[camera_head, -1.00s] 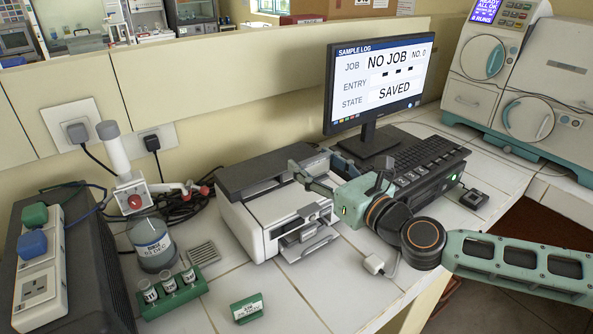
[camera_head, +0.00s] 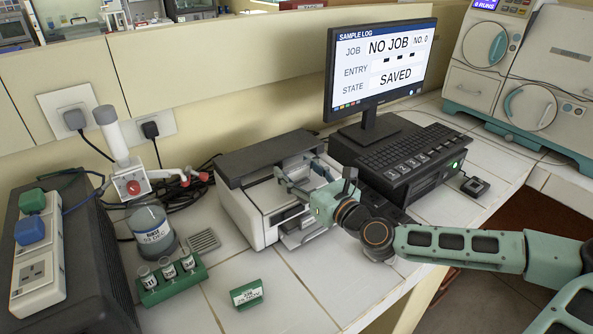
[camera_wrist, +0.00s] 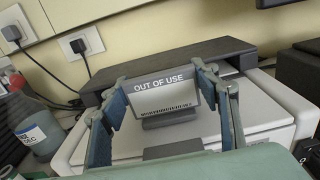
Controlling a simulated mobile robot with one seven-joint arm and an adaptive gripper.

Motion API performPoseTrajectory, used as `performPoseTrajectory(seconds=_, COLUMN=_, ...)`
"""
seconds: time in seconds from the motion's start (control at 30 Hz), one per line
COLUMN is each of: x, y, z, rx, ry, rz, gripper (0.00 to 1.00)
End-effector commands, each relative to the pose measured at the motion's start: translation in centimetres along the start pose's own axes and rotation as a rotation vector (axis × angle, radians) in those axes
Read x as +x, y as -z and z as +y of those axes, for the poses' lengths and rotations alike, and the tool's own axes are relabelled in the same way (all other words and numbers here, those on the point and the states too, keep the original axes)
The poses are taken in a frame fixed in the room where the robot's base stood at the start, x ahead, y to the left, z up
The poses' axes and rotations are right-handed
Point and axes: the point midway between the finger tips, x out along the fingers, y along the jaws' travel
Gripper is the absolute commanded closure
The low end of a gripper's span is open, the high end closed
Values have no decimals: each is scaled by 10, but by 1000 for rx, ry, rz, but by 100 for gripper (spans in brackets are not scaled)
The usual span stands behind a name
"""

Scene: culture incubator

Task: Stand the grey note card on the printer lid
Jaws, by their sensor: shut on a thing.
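The grey note card (camera_wrist: 160,95), a small tilted panel reading "OUT OF USE" on a darker foot, is between the fingers of my gripper (camera_wrist: 162,84) in the wrist view. My gripper is shut on its two side edges. The card is upright, over the printer's white top (camera_wrist: 90,145), with the dark rear cover (camera_wrist: 190,60) behind it. I cannot tell whether its foot touches the lid. In the head view my gripper (camera_head: 299,181) is over the printer (camera_head: 238,212); the card is not clear there.
A monitor (camera_head: 380,62) and a keyboard on a dark unit (camera_head: 400,165) stand right of the printer.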

Motion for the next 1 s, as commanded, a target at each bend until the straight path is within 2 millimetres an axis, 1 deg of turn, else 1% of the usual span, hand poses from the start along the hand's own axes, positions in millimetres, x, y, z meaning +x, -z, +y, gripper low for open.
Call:
performPoseTrajectory(seconds=0.17, x=0, y=-1, z=0, rx=0, ry=0, rz=0, gripper=62)
performPoseTrajectory(seconds=0.27, x=0, y=3, z=0, rx=1, ry=0, rz=0, gripper=62)
performPoseTrajectory(seconds=0.3, x=0, y=3, z=0, rx=1, ry=0, rz=0, gripper=43)
performPoseTrajectory(seconds=0.43, x=0, y=2, z=0, rx=0, ry=0, rz=0, gripper=28)
performPoseTrajectory(seconds=0.47, x=0, y=2, z=0, rx=0, ry=0, rz=0, gripper=26)
performPoseTrajectory(seconds=0.73, x=0, y=1, z=0, rx=0, ry=-1, rz=0, gripper=26)
performPoseTrajectory(seconds=0.83, x=0, y=-3, z=0, rx=-2, ry=-1, rz=0, gripper=26)
performPoseTrajectory(seconds=1.0, x=-19, y=0, z=-1, rx=2, ry=1, rz=0, gripper=26)
